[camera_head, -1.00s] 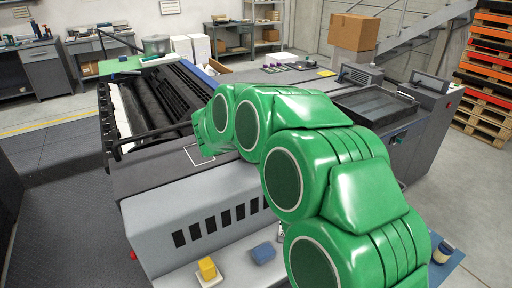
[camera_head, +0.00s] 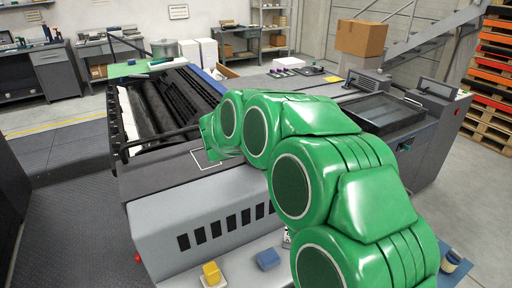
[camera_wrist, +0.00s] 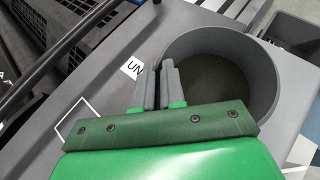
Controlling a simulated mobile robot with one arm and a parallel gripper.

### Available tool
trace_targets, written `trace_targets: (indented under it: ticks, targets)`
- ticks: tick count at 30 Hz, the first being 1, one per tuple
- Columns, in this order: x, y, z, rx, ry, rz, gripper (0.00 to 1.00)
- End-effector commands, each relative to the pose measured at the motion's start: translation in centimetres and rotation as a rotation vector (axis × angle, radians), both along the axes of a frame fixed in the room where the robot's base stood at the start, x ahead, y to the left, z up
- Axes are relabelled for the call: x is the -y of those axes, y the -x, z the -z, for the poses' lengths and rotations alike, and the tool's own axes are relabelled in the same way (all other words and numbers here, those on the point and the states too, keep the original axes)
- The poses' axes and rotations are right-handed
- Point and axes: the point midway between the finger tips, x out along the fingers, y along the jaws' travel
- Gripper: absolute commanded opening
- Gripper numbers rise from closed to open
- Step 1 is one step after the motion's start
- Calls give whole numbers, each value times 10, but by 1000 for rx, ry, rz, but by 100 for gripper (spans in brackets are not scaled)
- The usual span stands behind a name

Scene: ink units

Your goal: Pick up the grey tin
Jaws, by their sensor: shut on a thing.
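A round, open grey tin (camera_wrist: 248,62) with a dark inside stands at the upper right of the wrist view. My gripper (camera_wrist: 160,72) shows there at the tin's left edge, with its two grey fingers close together. The fingers are shut on the tin's wall, the right finger over the inside and the left one outside. In the head view my green arm reaches over the grey machine, and it hides the fingers and the tin.
The grey machine top (camera_head: 160,178) lies under my arm, with a white outlined square on it. Black rollers (camera_head: 170,105) lie beyond. A cardboard box (camera_head: 361,37) stands at the back right.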

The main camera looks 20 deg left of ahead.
Motion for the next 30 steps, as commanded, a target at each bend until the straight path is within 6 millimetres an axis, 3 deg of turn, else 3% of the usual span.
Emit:
trace_targets:
  ticks: [5, 12, 30]
  targets:
    - [0, 2, 0, -8, 0, 0, 0]
    - [-1, 2, -30, -4, -4, -1, 0]
    - [26, 47, -93, -2, -3, -3, 0]
